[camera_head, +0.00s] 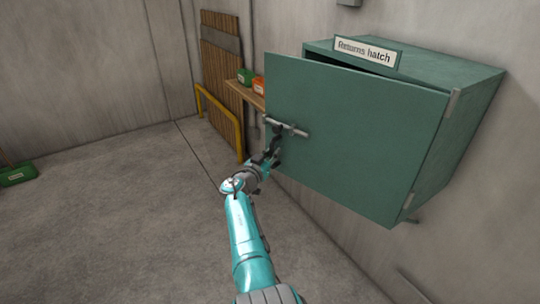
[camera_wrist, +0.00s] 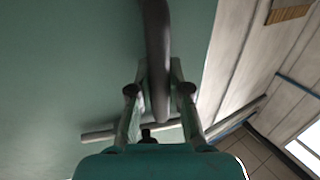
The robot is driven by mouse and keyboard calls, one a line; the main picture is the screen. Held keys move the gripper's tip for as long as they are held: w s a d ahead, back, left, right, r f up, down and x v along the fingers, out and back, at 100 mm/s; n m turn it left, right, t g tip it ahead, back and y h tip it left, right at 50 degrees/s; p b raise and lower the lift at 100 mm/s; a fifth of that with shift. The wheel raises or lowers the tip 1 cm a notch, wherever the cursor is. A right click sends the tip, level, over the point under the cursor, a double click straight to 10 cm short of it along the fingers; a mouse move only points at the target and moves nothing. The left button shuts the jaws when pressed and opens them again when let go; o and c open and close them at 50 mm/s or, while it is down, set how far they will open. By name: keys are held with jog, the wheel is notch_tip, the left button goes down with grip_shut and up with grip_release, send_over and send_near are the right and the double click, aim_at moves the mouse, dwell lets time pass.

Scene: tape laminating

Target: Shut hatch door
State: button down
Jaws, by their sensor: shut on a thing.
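The green hatch door (camera_head: 350,140) is hinged on its right side and stands ajar. Its left edge is swung out from the green hatch box (camera_head: 462,85), which carries a "Returns hatch" sign (camera_head: 366,51). A grey handle (camera_head: 293,129) is near the door's left edge. My gripper (camera_head: 273,145) is at that handle. In the wrist view, my gripper (camera_wrist: 159,90) has its two fingers either side of the dark handle bar (camera_wrist: 157,45) and is shut on it. The door's green face (camera_wrist: 65,70) fills the left of that view. The inside of the box is hidden.
A wooden shelf (camera_head: 247,93) with a green bin (camera_head: 245,76) and an orange bin (camera_head: 259,86) is behind the door's left edge. A yellow rail (camera_head: 238,135) and wooden boards (camera_head: 221,60) stand by the wall.

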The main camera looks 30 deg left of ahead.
jog(key=shift+s+a+f, duration=0.2)
jog(key=shift+s+a, duration=0.05)
jog(key=c, duration=1.1)
grip_release()
jog(key=shift+a, duration=0.1)
jog(key=shift+w+r, duration=0.1)
jog(key=shift+w, duration=0.1)
jog(key=s+d, duration=0.1)
jog(key=s, duration=1.2)
jog(key=shift+s+y, duration=0.3)
jog(key=shift+s, duration=0.1)
